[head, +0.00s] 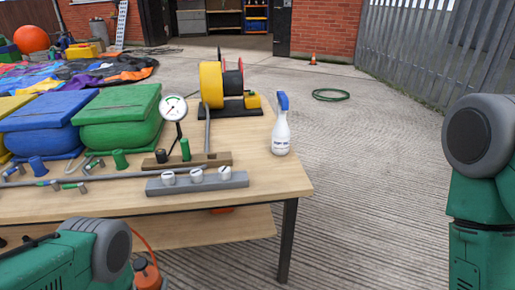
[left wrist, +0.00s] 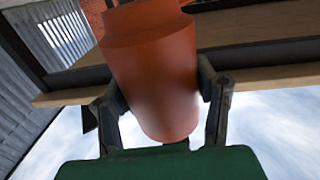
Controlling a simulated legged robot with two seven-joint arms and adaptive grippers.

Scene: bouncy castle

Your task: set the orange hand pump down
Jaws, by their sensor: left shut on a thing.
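The orange hand pump (left wrist: 150,70) fills the middle of the left wrist view as a tapered orange cylinder. My left gripper (left wrist: 165,95) is shut on it, one dark finger on each side. In the head view the pump (head: 147,276) shows only partly at the bottom edge, beside my left arm, with a thin orange hose rising from it. It is in front of the workbench's near edge, apart from the top. My right arm's green and grey links show at the right of the head view; its gripper is out of view.
The wooden workbench (head: 270,182) holds a grey block with white knobs (head: 198,181), a pressure gauge (head: 173,108), a spray bottle (head: 281,130), a yellow reel (head: 211,85), and green and blue boxes (head: 118,115). Its front right corner is bare. A lower shelf (head: 235,225) runs beneath.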

